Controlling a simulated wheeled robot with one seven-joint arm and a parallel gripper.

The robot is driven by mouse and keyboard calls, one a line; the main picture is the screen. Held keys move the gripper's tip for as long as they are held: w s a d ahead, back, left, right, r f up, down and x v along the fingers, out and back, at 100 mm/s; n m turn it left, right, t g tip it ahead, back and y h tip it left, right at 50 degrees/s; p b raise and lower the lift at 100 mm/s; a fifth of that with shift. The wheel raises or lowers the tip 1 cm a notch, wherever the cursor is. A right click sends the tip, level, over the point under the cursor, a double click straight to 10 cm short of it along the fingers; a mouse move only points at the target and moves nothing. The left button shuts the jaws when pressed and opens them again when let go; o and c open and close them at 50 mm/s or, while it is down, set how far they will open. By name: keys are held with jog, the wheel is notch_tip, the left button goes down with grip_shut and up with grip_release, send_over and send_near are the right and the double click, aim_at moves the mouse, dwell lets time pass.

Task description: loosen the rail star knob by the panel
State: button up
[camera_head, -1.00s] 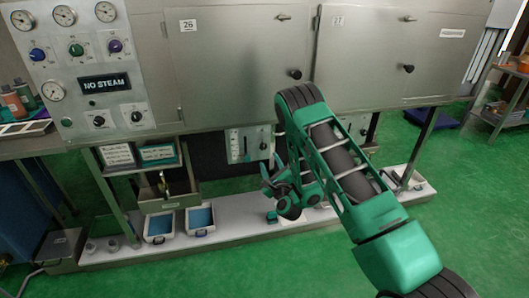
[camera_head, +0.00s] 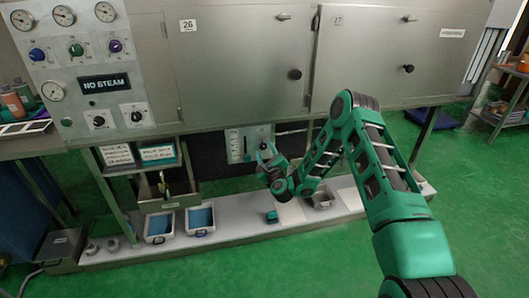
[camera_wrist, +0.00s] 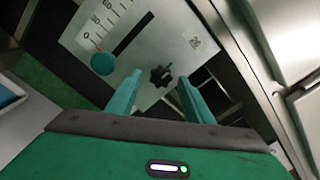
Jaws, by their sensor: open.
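The panel (camera_head: 238,147) is a light metal plate with a slotted scale under the cabinet. The wrist view shows the same panel (camera_wrist: 190,65) with a scale, a round teal knob (camera_wrist: 103,63) at the lower end of the slot, and a dark star knob (camera_wrist: 161,75). My gripper (camera_wrist: 157,97) is open and empty. In the wrist view its fingertips lie on either side of and below the star knob, apart from it. In the head view my gripper (camera_head: 264,160) is in front of the panel's lower right part and hides some of it.
Cabinet doors 26 (camera_head: 235,75) and 27 (camera_head: 375,65) hang above the panel. Two trays with blue contents (camera_head: 160,227) stand on the low white shelf (camera_head: 245,222). A metal cup (camera_head: 323,199) and a small green block (camera_head: 271,216) are also there. The green floor in front is clear.

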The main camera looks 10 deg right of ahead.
jog(key=shift+w+d, duration=0.1)
jog(key=shift+w, duration=0.65)
jog(key=c, duration=1)
jog(key=shift+c, duration=0.2)
